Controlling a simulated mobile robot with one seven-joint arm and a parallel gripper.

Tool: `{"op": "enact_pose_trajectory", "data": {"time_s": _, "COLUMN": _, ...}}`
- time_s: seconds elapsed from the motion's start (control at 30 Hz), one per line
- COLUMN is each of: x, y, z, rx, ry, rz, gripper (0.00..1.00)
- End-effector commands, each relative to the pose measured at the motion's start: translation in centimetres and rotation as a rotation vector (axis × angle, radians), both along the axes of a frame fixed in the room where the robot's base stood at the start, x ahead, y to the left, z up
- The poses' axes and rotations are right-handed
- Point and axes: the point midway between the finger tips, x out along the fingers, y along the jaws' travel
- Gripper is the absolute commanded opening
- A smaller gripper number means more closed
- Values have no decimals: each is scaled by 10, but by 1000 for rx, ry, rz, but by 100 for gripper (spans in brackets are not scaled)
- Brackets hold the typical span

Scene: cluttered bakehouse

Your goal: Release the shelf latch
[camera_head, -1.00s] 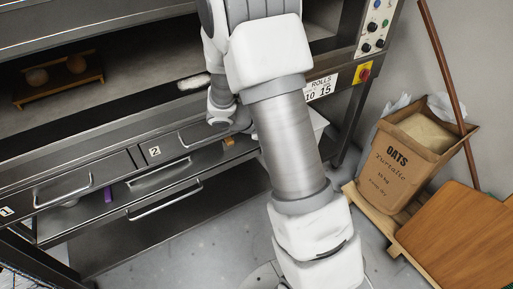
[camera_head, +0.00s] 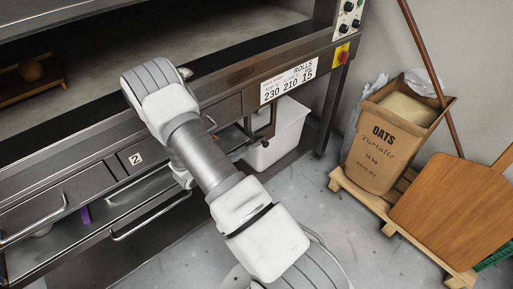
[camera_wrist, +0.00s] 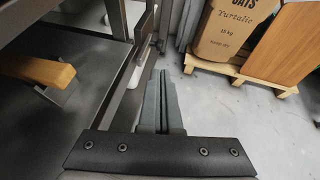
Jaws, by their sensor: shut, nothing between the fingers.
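My gripper (camera_wrist: 161,88) shows in the wrist view with its grey fingers together and nothing between them. In the head view my arm hides it. To its left in the wrist view, apart from the fingers, is an orange-brown wooden piece (camera_wrist: 38,70) on a metal bracket over a dark shelf surface (camera_wrist: 85,125). It may be the latch; I cannot tell for sure. A dark upright metal frame (camera_wrist: 146,42) stands just left of the fingertips. In the head view the lower shelf (camera_head: 68,238) under the oven drawers is partly behind my arm.
Drawer 2 (camera_head: 137,158) and long bar handles (camera_head: 150,216) project from the oven front. A white bin (camera_head: 284,132) stands under the oven's right end. An oats sack (camera_head: 384,145) on a pallet (camera_head: 371,199) and a wooden board (camera_head: 450,210) are at right. Grey floor is clear between.

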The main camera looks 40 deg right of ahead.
Motion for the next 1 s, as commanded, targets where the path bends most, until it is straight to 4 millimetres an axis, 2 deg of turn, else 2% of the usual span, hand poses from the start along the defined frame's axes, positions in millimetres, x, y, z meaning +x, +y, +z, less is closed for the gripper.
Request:
{"op": "enact_pose_trajectory", "data": {"time_s": 0.23, "x": 0, "y": -1, "z": 0, "rx": 0, "ry": -1, "rz": -2, "gripper": 0}}
{"op": "enact_pose_trajectory", "data": {"time_s": 0.37, "x": 2, "y": -10, "z": -6, "rx": 0, "ry": -1, "rz": -5, "gripper": 0}}
{"op": "enact_pose_trajectory", "data": {"time_s": 0.8, "x": 22, "y": -86, "z": -46, "rx": 0, "ry": -2, "rz": -8, "gripper": 0}}
{"op": "enact_pose_trajectory", "data": {"time_s": 1.0, "x": 30, "y": -111, "z": -59, "rx": 2, "ry": -2, "rz": -6, "gripper": 0}}
